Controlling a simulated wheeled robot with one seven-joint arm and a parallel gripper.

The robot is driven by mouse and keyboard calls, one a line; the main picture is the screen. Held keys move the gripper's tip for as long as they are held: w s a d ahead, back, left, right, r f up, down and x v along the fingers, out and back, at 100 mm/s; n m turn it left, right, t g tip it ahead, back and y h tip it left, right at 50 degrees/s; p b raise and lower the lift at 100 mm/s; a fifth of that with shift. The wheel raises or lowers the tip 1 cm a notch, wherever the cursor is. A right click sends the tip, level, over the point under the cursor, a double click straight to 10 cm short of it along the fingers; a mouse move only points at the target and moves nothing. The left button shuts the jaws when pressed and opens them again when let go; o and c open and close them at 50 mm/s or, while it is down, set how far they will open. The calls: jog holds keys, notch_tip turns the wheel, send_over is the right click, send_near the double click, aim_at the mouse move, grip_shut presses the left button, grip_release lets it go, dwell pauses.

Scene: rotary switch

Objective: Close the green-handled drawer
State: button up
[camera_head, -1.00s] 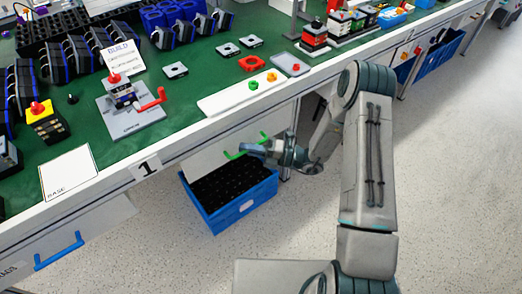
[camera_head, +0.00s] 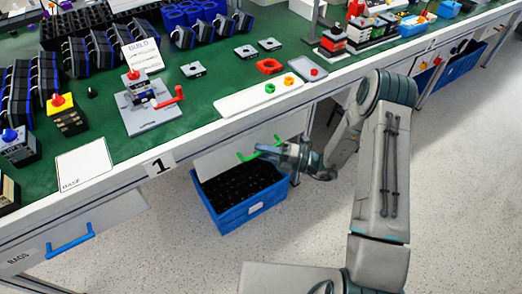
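The green handle (camera_head: 245,156) is on a pale drawer front (camera_head: 218,160) under the table edge, right of the "1" label. How far that drawer stands out is hard to tell from this view. My gripper (camera_head: 262,149) is at the handle, reaching in from the right, with its tips over the middle of the handle. Whether the tips touch the handle or lie just in front of it is unclear. The fingers are too small to show a gap.
A blue bin (camera_head: 236,216) with a dark inside stands below the drawer front. The green tabletop (camera_head: 210,100) holds parts and a white strip (camera_head: 258,98). The floor (camera_head: 470,180) at right is clear.

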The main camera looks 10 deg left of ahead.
jog(key=s+d+f, duration=0.1)
jog(key=d, duration=1.2)
jog(key=shift+s+f+p, duration=0.15)
jog(key=shift+f+p, duration=0.1)
jog(key=shift+p, duration=0.1)
jog(key=shift+a, duration=0.1)
